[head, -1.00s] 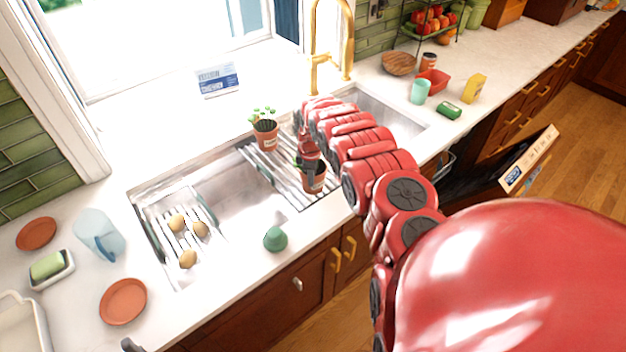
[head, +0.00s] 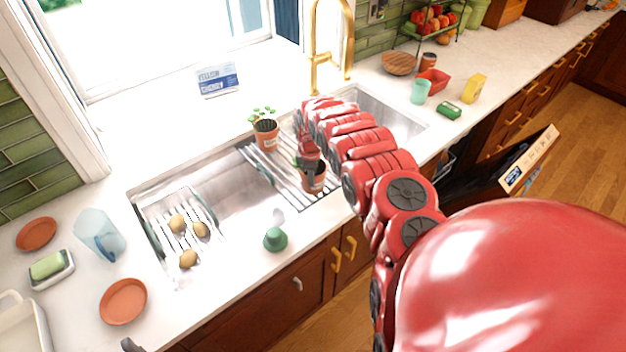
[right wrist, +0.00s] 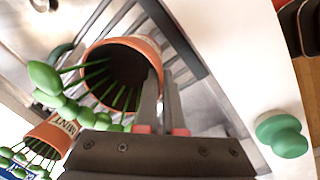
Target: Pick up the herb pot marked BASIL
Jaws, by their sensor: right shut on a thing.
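A terracotta herb pot (head: 314,180) with green leaves stands on the slatted rack at the right of the sink. Its marking is not readable in the head view and is hidden in the right wrist view. My right gripper (right wrist: 160,92) is shut on this pot's rim, one finger inside the wall and one outside; the pot also shows in the right wrist view (right wrist: 95,52).
A green knob-like thing (head: 275,240) sits on the front counter edge. The gold faucet (head: 315,60) rises behind my right arm. Several potatoes (head: 188,259) lie on the left rack. A sign (head: 218,80) stands by the window. The sink's middle is clear.

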